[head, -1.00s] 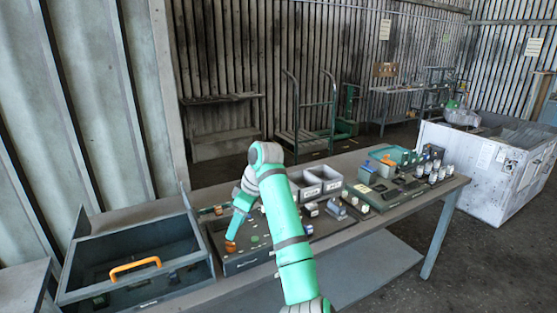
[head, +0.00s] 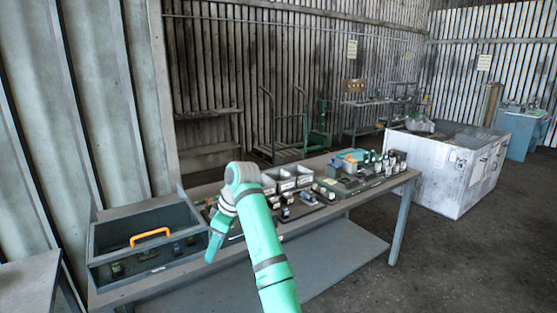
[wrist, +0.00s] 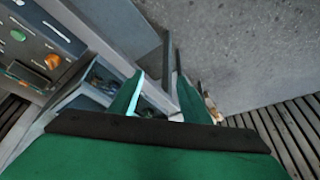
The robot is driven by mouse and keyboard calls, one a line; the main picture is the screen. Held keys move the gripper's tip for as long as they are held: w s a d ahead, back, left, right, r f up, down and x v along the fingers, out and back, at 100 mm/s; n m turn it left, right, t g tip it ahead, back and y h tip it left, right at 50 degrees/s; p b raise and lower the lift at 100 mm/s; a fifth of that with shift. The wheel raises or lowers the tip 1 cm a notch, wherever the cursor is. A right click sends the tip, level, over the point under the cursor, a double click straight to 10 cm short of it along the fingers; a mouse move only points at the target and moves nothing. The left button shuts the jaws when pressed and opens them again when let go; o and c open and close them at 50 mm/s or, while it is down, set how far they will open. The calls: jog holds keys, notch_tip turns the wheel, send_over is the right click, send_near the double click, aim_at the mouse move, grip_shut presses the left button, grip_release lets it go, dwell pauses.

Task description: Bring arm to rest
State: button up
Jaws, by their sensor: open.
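My arm (head: 262,235) rises from the bottom of the head view, bends at its grey elbow joint, and points down on the left. The end of my arm (head: 212,248) is in front of the right end of the open grey bin. In the wrist view my gripper (wrist: 158,102) has its two green fingers apart with nothing held between them.
The open grey bin (head: 100,262) with an orange handle (head: 150,236) stands on the long workbench (head: 200,277). Grey trays (head: 287,178) and small parts stand farther right. A white crate (head: 437,172) is beyond the bench. Open concrete floor (head: 440,255) lies at the right.

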jog(key=s+a+f+m+t+y, duration=0.1)
jog(key=s+a+f+m, duration=0.1)
jog(key=f, duration=0.7)
jog(key=s+a+f+m+t+y, duration=0.1)
jog(key=a+f, duration=0.1)
jog(key=f, duration=0.7)
jog(key=s+a+f+m+t+y, duration=0.1)
jog(key=s+a+f+m, duration=0.1)
jog(key=f, duration=0.6)
jog(key=s+d+f+m+t, duration=0.2)
jog(key=s+f+m+t, duration=0.1)
jog(key=s+f, duration=0.4)
jog(key=s+d+f+m+t, duration=0.2)
jog(key=s+d+f+m, duration=0.1)
jog(key=s+f, duration=0.4)
jog(key=s+d+m+t+h, duration=0.25)
jog(key=s+d, duration=0.35)
jog(key=s, duration=0.5)
jog(key=s+d+m+t+h, duration=0.1)
jog(key=s+d+m+h, duration=0.15)
jog(key=s+d, duration=0.6)
jog(key=s+d+r+t+h, duration=0.1)
jog(key=s+d+r, duration=0.1)
jog(key=s+r, duration=0.6)
jog(key=s+d+r+t+h, duration=0.1)
jog(key=s+d+r+t, duration=0.1)
jog(key=s+r, duration=0.7)
jog(key=shift+s+d, duration=0.5)
jog(key=shift+s, duration=0.5)
